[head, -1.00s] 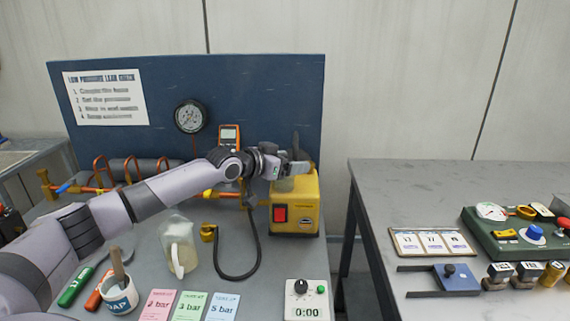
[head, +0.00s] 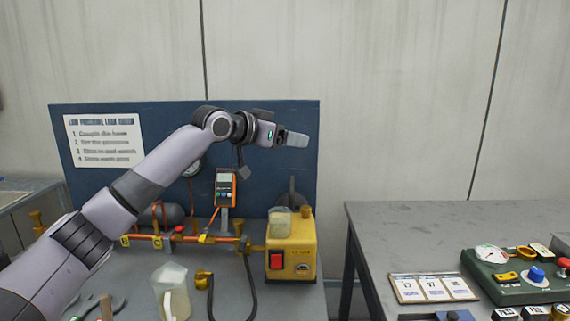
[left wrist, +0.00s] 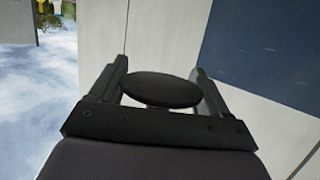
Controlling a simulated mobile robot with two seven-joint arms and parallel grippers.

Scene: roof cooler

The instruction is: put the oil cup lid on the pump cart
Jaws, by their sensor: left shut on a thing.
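A black round disc, seemingly the oil cup lid (left wrist: 160,88), sits between the fingers of my left gripper (left wrist: 160,74) in the left wrist view. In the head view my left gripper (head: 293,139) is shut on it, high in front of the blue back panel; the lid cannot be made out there. The yellow pump unit (head: 305,236), seemingly the pump cart, stands on the bench below the gripper. A clear cup (head: 280,222) stands on its top left, apart from the gripper, with no lid seen on it. My right gripper is not in view.
A dark upright part (head: 291,197) rises behind the pump unit. An orange meter (head: 226,188) and orange piping stand to its left. A clear jug (head: 172,290) is at the front. A grey table (head: 400,235) with a green device (head: 515,272) lies right, across a gap.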

